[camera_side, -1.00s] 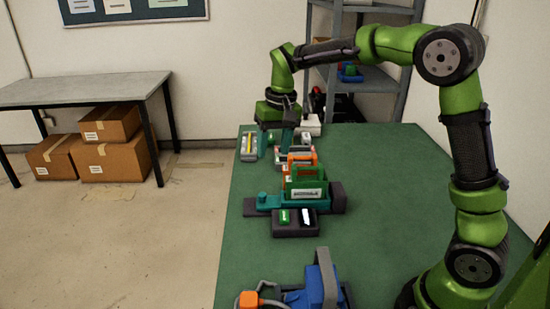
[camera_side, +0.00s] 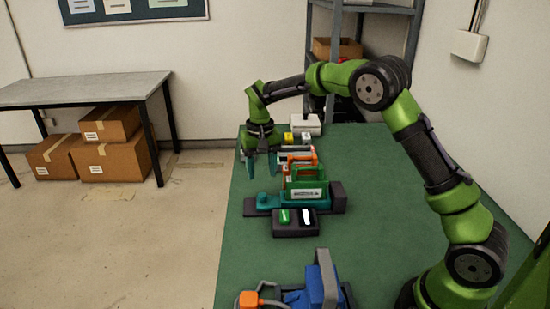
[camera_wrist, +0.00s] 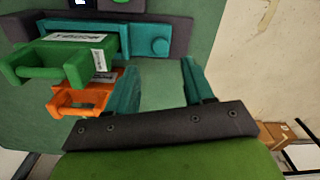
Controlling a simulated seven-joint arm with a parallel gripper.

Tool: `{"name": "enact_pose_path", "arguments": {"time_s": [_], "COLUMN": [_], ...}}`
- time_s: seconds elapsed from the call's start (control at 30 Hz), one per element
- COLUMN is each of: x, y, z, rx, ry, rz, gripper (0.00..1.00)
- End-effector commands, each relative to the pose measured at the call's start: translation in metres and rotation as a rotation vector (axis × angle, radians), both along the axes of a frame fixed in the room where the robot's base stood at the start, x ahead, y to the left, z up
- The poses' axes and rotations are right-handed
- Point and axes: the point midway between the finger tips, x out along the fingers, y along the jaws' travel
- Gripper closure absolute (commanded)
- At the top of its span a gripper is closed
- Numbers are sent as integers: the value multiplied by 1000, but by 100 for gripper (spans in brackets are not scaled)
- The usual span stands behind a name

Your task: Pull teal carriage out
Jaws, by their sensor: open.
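The teal carriage (camera_side: 270,201) sits low on a dark base (camera_side: 337,198), with a round knob at its left end in the side view. In the wrist view the carriage (camera_wrist: 135,36) and its knob (camera_wrist: 160,47) lie at the top, beyond the fingertips. A green handled part (camera_side: 305,180) with a white label stands on the carriage and also shows in the wrist view (camera_wrist: 45,62). My gripper (camera_side: 261,170) is open and empty, above the table's left edge, apart from the carriage. Its teal fingers (camera_wrist: 160,75) point toward the knob in the wrist view.
An orange handled part (camera_side: 316,160) stands just behind the green one. A dark box with green and white buttons (camera_side: 295,223) lies in front. A blue device (camera_side: 320,285) is at the near edge. The table's right side (camera_side: 375,180) is clear.

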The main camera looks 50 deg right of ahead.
Motion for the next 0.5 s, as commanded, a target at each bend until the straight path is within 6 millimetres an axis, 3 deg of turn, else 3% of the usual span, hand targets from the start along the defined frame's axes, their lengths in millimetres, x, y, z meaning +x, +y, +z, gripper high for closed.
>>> {"name": "enact_pose_path", "arguments": {"time_s": [0.2, 0.5], "x": [-1, 0], "y": [0, 0], "z": [-44, -69], "rx": [1, 1], "ry": [3, 0], "rz": [0, 0], "gripper": [48, 48]}}
